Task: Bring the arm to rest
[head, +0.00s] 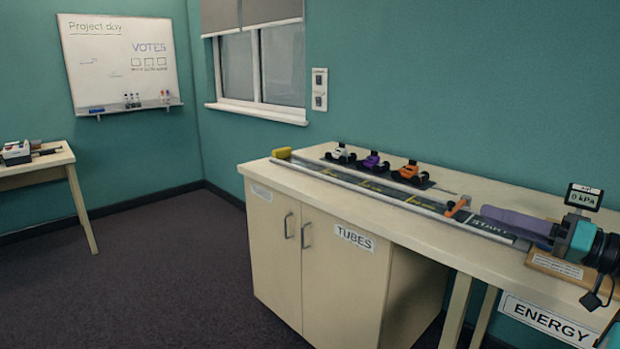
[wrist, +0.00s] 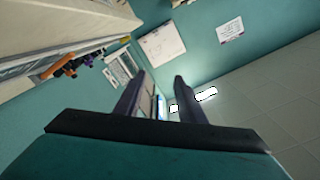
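My gripper (head: 500,227) shows at the right of the head view, with a teal body and two long dark purple fingers pointing left. It appears in front of the start end of the bench track. In the wrist view the two fingers of my gripper (wrist: 160,76) stand apart with nothing held between them. The height of my gripper above the bench is hard to tell.
A bench (head: 300,187) carries a track (head: 380,187), a yellow block (head: 281,153) and toy cars (head: 373,162). A pressure display (head: 583,197) stands behind my gripper. A table (head: 60,157) stands far left. The dark floor (head: 150,270) between is clear.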

